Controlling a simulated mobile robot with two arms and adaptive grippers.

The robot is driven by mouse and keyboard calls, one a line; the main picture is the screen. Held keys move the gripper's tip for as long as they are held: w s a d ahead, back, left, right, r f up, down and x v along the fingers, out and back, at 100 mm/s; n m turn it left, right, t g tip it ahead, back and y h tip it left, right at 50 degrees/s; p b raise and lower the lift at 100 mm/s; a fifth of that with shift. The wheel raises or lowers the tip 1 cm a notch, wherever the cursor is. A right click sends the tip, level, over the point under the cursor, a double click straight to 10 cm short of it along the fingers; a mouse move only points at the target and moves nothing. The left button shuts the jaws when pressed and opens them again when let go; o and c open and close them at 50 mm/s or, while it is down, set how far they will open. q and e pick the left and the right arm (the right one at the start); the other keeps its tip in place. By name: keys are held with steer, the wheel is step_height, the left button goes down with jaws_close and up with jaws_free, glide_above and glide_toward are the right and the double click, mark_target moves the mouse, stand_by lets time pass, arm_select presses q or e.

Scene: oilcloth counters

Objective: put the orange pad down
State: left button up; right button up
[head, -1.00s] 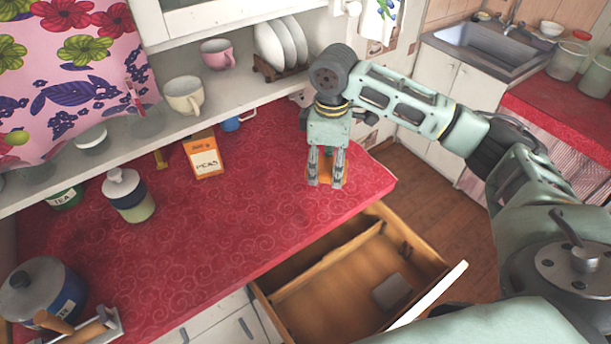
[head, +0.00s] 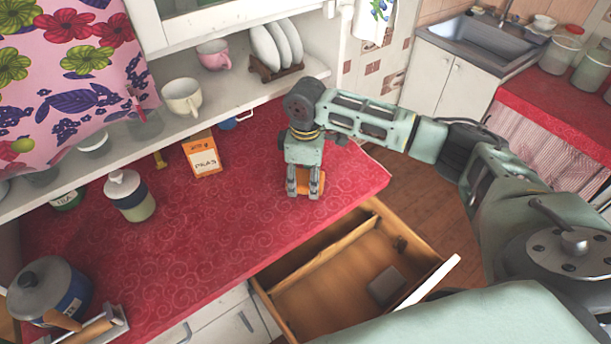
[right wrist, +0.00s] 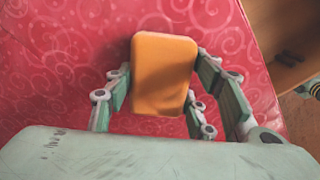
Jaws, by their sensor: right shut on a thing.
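The orange pad (right wrist: 162,75) is a rounded block between the fingers of my right gripper (right wrist: 160,92) in the right wrist view. In the head view, my right gripper (head: 304,189) points down over the red counter (head: 200,245), near its front edge, with a bit of orange showing between its fingers. The gripper is shut on the pad. Whether the pad touches the counter cannot be told. My left gripper is not in view.
An open wooden drawer (head: 318,287) with a small grey block (head: 385,286) inside lies below the counter's front edge. An orange carton (head: 203,154), a jar (head: 129,195) and a dark pot (head: 45,291) stand on the counter. The counter's middle is clear.

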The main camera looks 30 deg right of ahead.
mark_target(306, 177)
steer(key=o, duration=0.6)
steer(key=shift+f, duration=0.1)
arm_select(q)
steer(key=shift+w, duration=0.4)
arm_select(e)
steer(key=o, duration=0.3)
steer(key=shift+o, duration=0.2)
arm_select(q)
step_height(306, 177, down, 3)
steer(key=b, duration=0.3)
arm_select(e)
step_height(306, 177, up, 12)
steer(key=shift+r, duration=0.2)
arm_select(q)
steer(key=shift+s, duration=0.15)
arm_select(e)
steer(key=shift+f, duration=0.1)
